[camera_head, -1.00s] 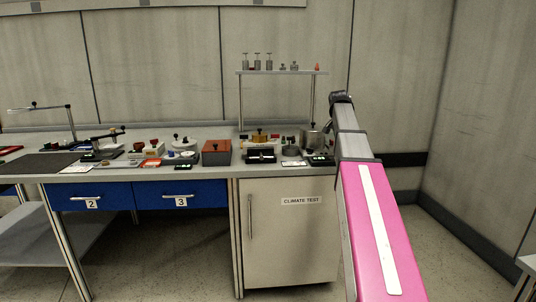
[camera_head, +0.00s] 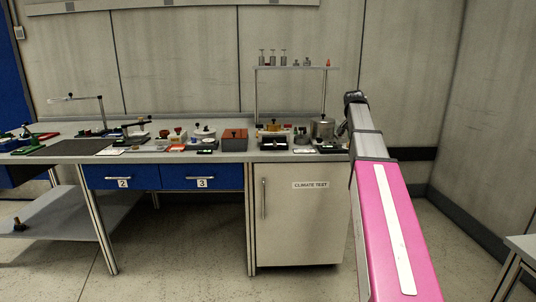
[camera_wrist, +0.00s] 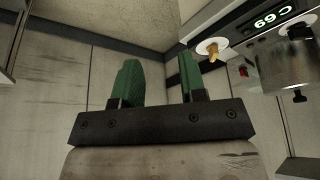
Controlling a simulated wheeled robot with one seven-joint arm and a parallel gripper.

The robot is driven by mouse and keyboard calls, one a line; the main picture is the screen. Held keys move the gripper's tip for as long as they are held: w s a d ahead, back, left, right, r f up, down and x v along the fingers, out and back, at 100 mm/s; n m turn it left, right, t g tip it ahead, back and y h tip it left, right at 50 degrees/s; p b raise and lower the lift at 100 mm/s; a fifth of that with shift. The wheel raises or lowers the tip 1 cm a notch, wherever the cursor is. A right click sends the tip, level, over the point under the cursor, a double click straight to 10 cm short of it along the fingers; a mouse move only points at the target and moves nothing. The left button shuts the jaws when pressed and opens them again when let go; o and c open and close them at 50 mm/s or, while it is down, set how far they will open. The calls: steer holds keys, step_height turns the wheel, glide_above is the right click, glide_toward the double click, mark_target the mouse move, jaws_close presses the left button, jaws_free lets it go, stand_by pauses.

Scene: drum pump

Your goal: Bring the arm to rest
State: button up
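My arm, pink and grey, reaches forward on the right of the head view, its elbow or wrist joint (camera_head: 355,98) raised above the bench's right end. The gripper itself is mostly hidden behind the arm there. In the wrist view, my gripper (camera_wrist: 160,78) shows two green fingers standing apart with nothing between them. A shiny metal pot (camera_wrist: 285,68) and a display reading C69 (camera_wrist: 272,20) lie off to the right of the fingers, apart from them.
The workbench (camera_head: 225,157) carries several instruments, with an orange-brown box (camera_head: 234,140) and the metal pot (camera_head: 322,128) near the arm. A raised shelf (camera_head: 295,68) holds small weights. A climate test cabinet (camera_head: 302,215) stands below. The floor in front is clear; another table (camera_head: 522,247) stands at right.

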steer(key=s+a+f+n+y, duration=0.1)
steer(key=s+a+f, duration=0.3)
steer(key=f, duration=0.4)
steer(key=s+a+f+n+g, duration=0.1)
steer(key=s+a+f+n, duration=0.2)
steer(key=f, duration=0.5)
steer(key=s+a+f+y, duration=0.1)
steer(key=s+a+f, duration=0.3)
steer(key=f, duration=0.4)
steer(key=s+a+f+n+g, duration=0.1)
steer(key=s+a+f, duration=0.3)
steer(key=s+f, duration=0.5)
steer(key=s+a+f+n+g+y, duration=0.1)
steer(key=s+a+f+n, duration=0.2)
steer(key=s+f, duration=0.6)
steer(key=shift+s+a+n, duration=0.3)
steer(key=shift+s+a, duration=0.6)
steer(key=shift+s, duration=0.05)
